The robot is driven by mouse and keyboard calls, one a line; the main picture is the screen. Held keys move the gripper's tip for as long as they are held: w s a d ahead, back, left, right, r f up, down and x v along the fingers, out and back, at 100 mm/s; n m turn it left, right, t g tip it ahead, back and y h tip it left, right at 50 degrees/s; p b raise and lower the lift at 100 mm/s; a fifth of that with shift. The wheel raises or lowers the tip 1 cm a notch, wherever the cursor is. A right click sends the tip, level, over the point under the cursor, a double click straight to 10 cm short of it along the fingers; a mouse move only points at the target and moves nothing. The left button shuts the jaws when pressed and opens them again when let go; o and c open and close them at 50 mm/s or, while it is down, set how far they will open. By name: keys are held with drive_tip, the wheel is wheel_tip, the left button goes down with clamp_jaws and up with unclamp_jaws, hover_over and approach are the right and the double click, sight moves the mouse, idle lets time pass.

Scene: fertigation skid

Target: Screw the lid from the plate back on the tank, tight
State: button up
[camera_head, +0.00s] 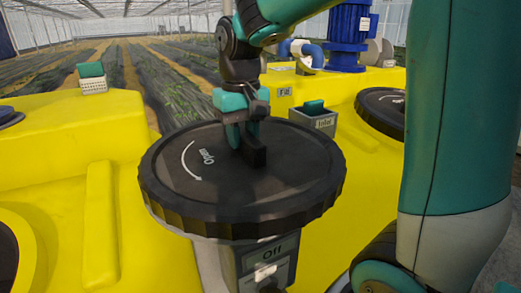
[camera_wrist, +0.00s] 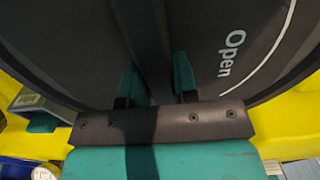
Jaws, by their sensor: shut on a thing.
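A wide black lid (camera_head: 290,190) with a ribbed edge, a raised bar handle and a white "Open" arrow lies level in the middle of the head view. My gripper (camera_head: 247,142) points down from above at the lid's centre and is shut on its handle. In the wrist view the lid (camera_wrist: 215,40) fills most of the picture, with my gripper's two fingers (camera_wrist: 157,85) on either side of the bar. The yellow tank body (camera_head: 130,190) spreads around and behind the lid.
A grey switch box marked "Off" (camera_head: 270,262) stands just below the lid's near edge. A grey box with a green top (camera_head: 314,117) stands close behind it. Another black lid (camera_head: 384,108) is at the right, and a blue pump (camera_head: 350,35) behind. My arm covers the right side.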

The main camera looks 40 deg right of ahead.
drive_tip(key=shift+r+p, duration=2.3)
drive_tip(key=shift+r, duration=0.3)
